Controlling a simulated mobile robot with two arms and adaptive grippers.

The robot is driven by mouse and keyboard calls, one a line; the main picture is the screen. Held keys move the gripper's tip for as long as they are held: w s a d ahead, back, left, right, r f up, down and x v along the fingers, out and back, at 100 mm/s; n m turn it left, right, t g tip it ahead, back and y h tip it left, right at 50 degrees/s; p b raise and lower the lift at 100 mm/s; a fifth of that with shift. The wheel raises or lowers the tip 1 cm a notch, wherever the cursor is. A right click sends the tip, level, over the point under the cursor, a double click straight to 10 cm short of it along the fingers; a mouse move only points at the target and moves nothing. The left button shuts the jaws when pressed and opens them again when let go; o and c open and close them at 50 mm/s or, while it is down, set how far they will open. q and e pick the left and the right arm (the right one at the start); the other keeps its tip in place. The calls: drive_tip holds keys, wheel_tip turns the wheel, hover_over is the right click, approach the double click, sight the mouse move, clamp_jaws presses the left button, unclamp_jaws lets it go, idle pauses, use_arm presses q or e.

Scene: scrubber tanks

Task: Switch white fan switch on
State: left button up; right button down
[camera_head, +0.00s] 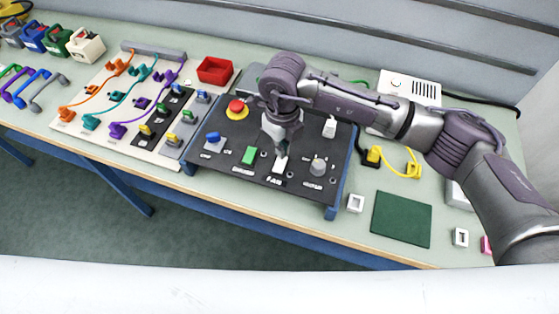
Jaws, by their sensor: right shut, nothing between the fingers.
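The white fan switch (281,165) is on the dark control panel (226,172), just above the "FAN" label. My right gripper (279,150) points down at the switch from above, with its fingers shut and empty. The fingertips look to be at or just above the top of the switch; I cannot tell whether they touch. The gripper hides part of the panel behind it. My left gripper is not in view.
Near the switch on the panel are a green button (249,155), a grey knob (318,167), a blue switch (212,137), a red emergency button (236,109) and another white switch (329,128). A cable board (95,100) stands left. A green mat (401,220) lies right.

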drive_tip(key=shift+f+b, duration=1.2)
drive_tip(key=shift+f, duration=0.05)
idle(0.7)
drive_tip(key=shift+r, duration=0.15)
drive_tip(key=shift+r+p, duration=0.55)
drive_tip(key=shift+r, duration=0.4)
drive_tip(key=shift+r+p, duration=1)
drive_tip(key=shift+r, duration=1.45)
